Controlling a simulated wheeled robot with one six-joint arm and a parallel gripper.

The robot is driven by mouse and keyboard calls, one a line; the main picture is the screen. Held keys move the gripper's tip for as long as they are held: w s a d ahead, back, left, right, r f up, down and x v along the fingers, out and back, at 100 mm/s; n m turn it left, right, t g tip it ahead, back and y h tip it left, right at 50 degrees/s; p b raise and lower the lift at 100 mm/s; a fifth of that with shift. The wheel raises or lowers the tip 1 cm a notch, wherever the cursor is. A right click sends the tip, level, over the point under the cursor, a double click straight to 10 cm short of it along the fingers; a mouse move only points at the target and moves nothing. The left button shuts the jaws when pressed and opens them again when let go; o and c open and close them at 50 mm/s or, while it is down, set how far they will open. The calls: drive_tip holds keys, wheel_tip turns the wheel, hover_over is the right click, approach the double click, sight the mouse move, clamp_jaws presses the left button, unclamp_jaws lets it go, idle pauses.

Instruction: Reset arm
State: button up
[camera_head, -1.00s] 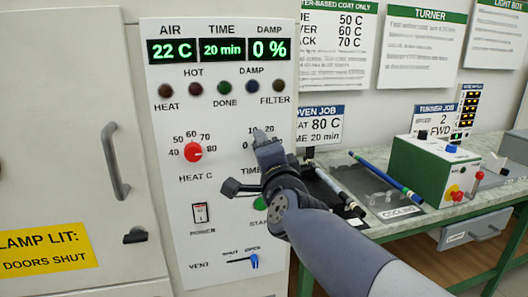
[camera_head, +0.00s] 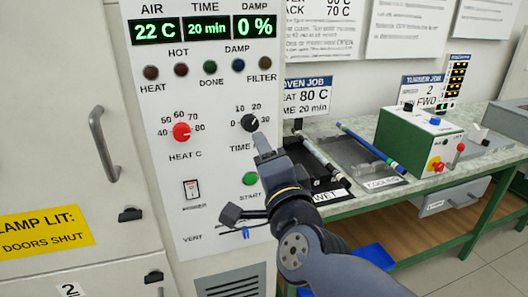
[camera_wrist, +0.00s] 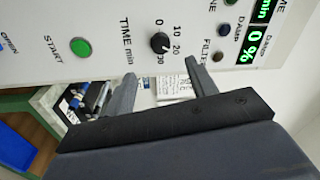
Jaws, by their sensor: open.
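My gripper (camera_head: 262,143) is in front of the white oven control panel (camera_head: 217,218), just below the black time knob (camera_head: 250,123). In the wrist view my gripper (camera_wrist: 162,78) shows two fingers spread apart with nothing between them. The time knob also shows there (camera_wrist: 160,43), beyond the fingers and apart from them. The green start button (camera_head: 250,179) is beside my wrist. The red heat knob (camera_head: 181,131) is to the left, pointing near 80. The display (camera_head: 206,28) reads 22 C, 20 min and 0 %.
To the right, a bench (camera_head: 345,202) carries a wet tray with rods, a cooling tray with a blue rod (camera_head: 371,149), and a green turner box (camera_head: 420,139). A blue bin (camera_head: 362,257) is below the bench. Oven door handles (camera_head: 104,144) stick out at left.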

sight(250, 126)
drive_tip(key=shift+w, duration=0.1)
drive_tip(key=b+x, duration=0.3)
drive_tip(key=x, duration=0.7)
drive_tip(key=shift+w, duration=0.3)
